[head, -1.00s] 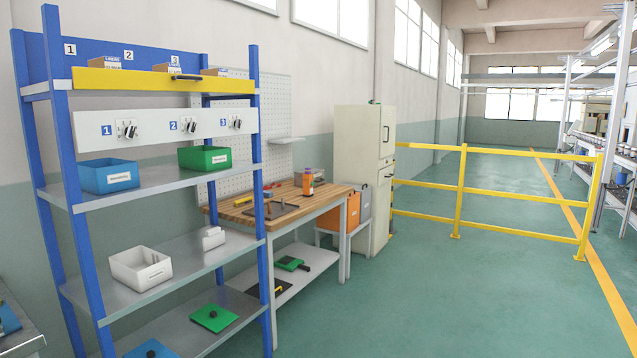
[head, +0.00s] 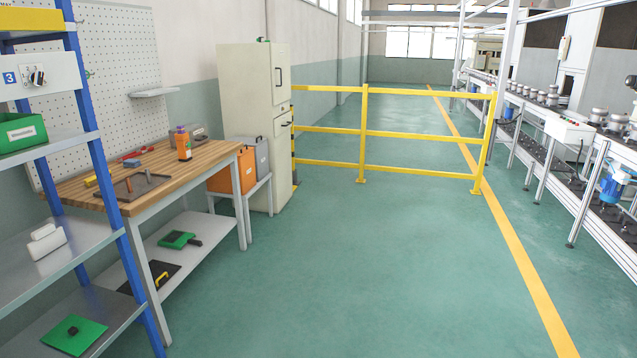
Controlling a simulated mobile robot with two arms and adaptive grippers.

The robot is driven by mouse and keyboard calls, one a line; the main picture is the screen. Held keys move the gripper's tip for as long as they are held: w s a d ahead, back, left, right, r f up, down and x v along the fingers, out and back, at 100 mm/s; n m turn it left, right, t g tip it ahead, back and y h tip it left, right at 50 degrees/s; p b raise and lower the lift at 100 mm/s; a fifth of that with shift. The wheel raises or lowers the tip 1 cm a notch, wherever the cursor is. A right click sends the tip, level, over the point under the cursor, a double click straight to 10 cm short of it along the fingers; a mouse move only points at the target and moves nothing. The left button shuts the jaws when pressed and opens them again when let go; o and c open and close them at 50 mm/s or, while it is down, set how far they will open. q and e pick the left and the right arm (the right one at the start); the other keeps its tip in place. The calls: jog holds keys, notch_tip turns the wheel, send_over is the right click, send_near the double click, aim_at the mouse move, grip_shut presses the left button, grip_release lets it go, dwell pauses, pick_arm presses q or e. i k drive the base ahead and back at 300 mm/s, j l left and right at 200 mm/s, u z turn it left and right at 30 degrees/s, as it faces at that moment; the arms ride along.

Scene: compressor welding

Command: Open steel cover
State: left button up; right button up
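No cover that I can surely name as the steel cover shows in the head view. A pale cream cabinet (head: 240,95) with dark handles on its upper and lower doors stands shut behind the workbench. On the blue rack at the left, a light panel (head: 38,84) marked 3 carries a small switch, and a yellow bar (head: 30,18) sits above it. Neither of my grippers is in view.
A wooden workbench (head: 205,157) with tools and an orange bottle (head: 182,143) stands left of centre. A yellow railing (head: 363,134) crosses the back. A conveyor line (head: 560,150) runs along the right. The green floor (head: 330,270) between is clear.

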aim_at(198, 133)
jog(key=i+z, duration=0.1)
jog(key=i, duration=4.05)
jog(key=i+u, duration=0.3)
jog(key=i, duration=0.15)
jog(key=i+l+u, duration=0.25)
jog(key=i, duration=0.15)
jog(key=i+l+u, duration=0.15)
jog(key=i+u, duration=0.15)
jog(key=i, duration=0.15)
jog(key=i+l+u, duration=0.3)
jog(key=i, duration=0.05)
